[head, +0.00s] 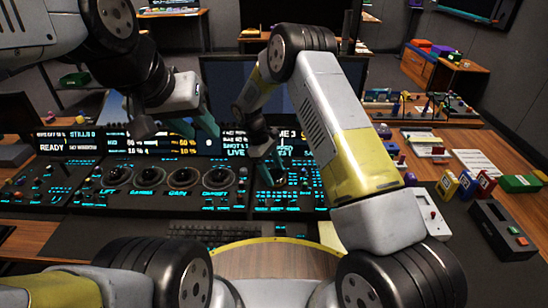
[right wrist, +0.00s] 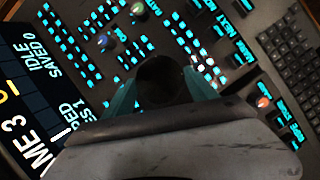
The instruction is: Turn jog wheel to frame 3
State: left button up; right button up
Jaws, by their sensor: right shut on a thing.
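The jog wheel (right wrist: 163,80) is a dark round knob on the right part of the panel, seen in the right wrist view. My right gripper (right wrist: 162,92) is shut on it, with a teal finger on each side. In the head view my right gripper (head: 279,172) reaches down to the panel and hides most of the wheel. The display (right wrist: 30,95) in the right wrist view has partly cut-off text ending in "ME 3", and "IDLE" and "SAVED 0". My left gripper (head: 205,126) hangs above the panel's left part, away from the wheel; its finger gap is unclear.
The panel (head: 150,200) has a row of several trackballs, with lit keys around the jog wheel. A keyboard (head: 235,233) lies in front. Small knobs (right wrist: 137,9) stand near the wheel. Coloured blocks and a dark box (head: 503,230) sit on the right desk.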

dwell(0.4)
jog(key=o, duration=1.4)
jog(key=shift+v, duration=3.95)
jog(key=shift+r, duration=0.1)
